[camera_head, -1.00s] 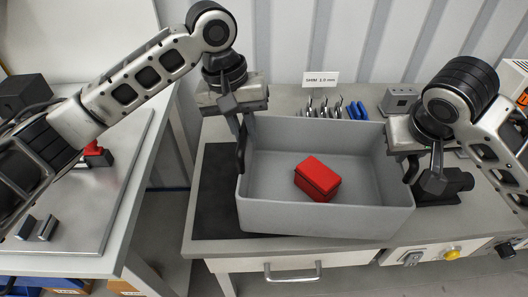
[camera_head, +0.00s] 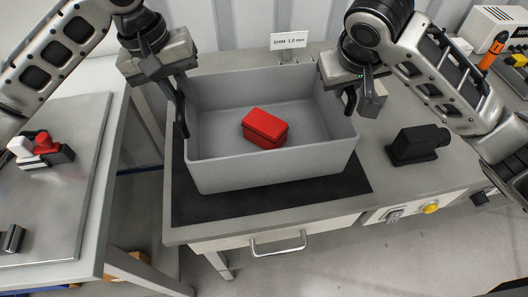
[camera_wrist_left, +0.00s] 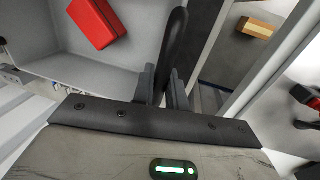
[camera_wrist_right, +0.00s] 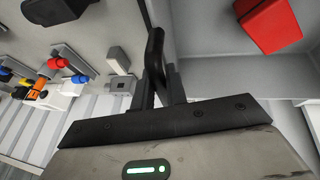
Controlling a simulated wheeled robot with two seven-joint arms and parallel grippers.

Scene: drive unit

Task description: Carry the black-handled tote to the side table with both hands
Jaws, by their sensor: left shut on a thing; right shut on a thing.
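The grey tote (camera_head: 270,174) is upright over a black mat (camera_head: 300,203) on the workbench; I cannot tell whether it touches the mat. A red box (camera_head: 264,128) lies inside it. My left gripper (camera_head: 180,100) is shut on the tote's left black handle, which also shows in the left wrist view (camera_wrist_left: 174,40). My right gripper (camera_head: 350,98) is shut on the right black handle, which shows in the right wrist view (camera_wrist_right: 154,62). The fingertips are partly hidden by the handles.
A separate table (camera_head: 50,225) with a grey plate stands at left, across a floor gap. A black device (camera_head: 417,145) stands on the bench right of the tote. A label card (camera_head: 290,41) is behind. The bench front has a drawer handle (camera_head: 278,243) and a yellow button (camera_head: 431,207).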

